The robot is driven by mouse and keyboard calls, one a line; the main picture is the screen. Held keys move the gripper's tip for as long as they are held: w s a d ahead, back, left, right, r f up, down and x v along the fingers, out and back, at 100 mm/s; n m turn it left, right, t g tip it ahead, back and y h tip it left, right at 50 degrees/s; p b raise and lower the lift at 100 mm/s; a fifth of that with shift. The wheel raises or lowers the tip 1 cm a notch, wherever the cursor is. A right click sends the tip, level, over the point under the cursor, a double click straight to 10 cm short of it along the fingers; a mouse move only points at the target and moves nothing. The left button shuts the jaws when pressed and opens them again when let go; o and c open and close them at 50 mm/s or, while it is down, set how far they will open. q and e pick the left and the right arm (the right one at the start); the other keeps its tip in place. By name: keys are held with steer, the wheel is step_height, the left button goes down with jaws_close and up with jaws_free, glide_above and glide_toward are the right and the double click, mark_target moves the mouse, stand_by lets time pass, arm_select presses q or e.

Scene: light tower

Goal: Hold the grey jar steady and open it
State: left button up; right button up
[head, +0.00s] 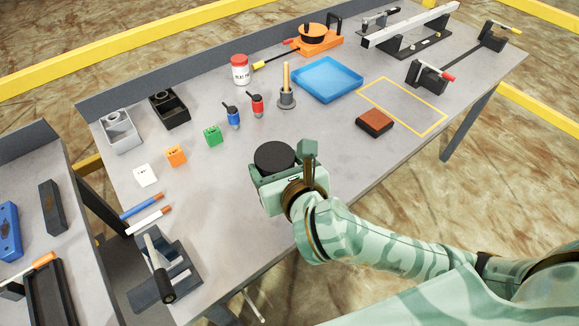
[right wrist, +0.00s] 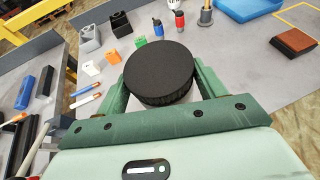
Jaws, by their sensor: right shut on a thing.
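The jar's round black lid (head: 274,157) shows at the near side of the grey bench, between the fingers of my right gripper (head: 281,165). In the right wrist view the black ribbed lid (right wrist: 158,72) sits between the two green fingers, and a pale sliver of the jar body (right wrist: 168,108) shows under it. My right gripper is shut on the jar; the lid is on top and looks level. The rest of the jar is hidden by the gripper, so I cannot tell whether its base touches the bench. My left gripper is not in view.
Behind the jar stand a green block (head: 212,136), blue (head: 233,118) and red (head: 256,105) small bottles, and a red-lidded white jar (head: 240,70). A blue tray (head: 327,79) and a brown block (head: 374,122) lie to the right.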

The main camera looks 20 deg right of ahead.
steer(key=shift+w+d+f+b, duration=0.85)
steer(key=shift+w+f, duration=1)
steer(key=shift+f, duration=0.15)
steer(key=shift+w+d+f+b, duration=0.85)
steer(key=shift+w+f, duration=0.95)
steer(key=shift+f, duration=0.2)
steer(key=shift+w+d+f+b, duration=0.85)
steer(key=shift+w+f, duration=1)
steer(key=shift+f, duration=0.15)
steer(key=shift+f, duration=0.2)
steer(key=o, duration=1.9)
steer(key=shift+c, duration=0.2)
